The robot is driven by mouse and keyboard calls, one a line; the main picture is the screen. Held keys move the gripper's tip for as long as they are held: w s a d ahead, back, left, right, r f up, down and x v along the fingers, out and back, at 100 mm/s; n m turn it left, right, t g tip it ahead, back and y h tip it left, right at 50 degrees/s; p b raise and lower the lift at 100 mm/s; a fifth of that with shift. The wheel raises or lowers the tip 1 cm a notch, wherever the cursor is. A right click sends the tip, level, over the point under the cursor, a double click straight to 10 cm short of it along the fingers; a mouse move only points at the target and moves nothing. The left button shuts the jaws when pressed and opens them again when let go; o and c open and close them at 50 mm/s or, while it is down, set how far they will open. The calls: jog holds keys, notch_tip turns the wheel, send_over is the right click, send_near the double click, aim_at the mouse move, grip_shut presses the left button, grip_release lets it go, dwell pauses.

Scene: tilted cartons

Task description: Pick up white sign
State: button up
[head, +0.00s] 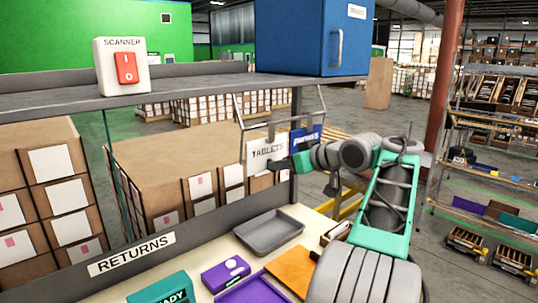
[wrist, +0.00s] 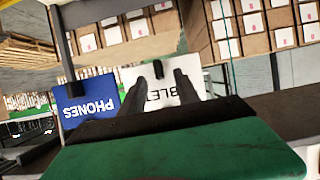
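The white sign (head: 262,153), lettered TABLETS, hangs from a thin metal rail below the grey shelf. In the wrist view the white sign (wrist: 192,92) appears upside down, with a black clip at its edge and part of its lettering hidden by my fingers. My gripper (head: 284,163) is at the sign's right side in the head view. In the wrist view my gripper (wrist: 160,82) has its two dark fingers spread apart, with the sign showing between and beyond them. Whether the fingers touch the sign cannot be told.
A blue PHONES sign (head: 310,132) hangs right beside the white one. Below are a grey tray (head: 268,232), a purple box (head: 225,273) and an orange-brown panel (head: 291,268) on the bench. The shelf (head: 200,93) carries a scanner box (head: 103,68) and a blue cabinet (head: 300,38).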

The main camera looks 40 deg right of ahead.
jog(key=x, duration=0.2)
jog(key=shift+w+f, duration=0.15)
jog(key=shift+w, duration=0.1)
jog(key=shift+c, duration=0.4)
grip_shut()
dwell(0.8)
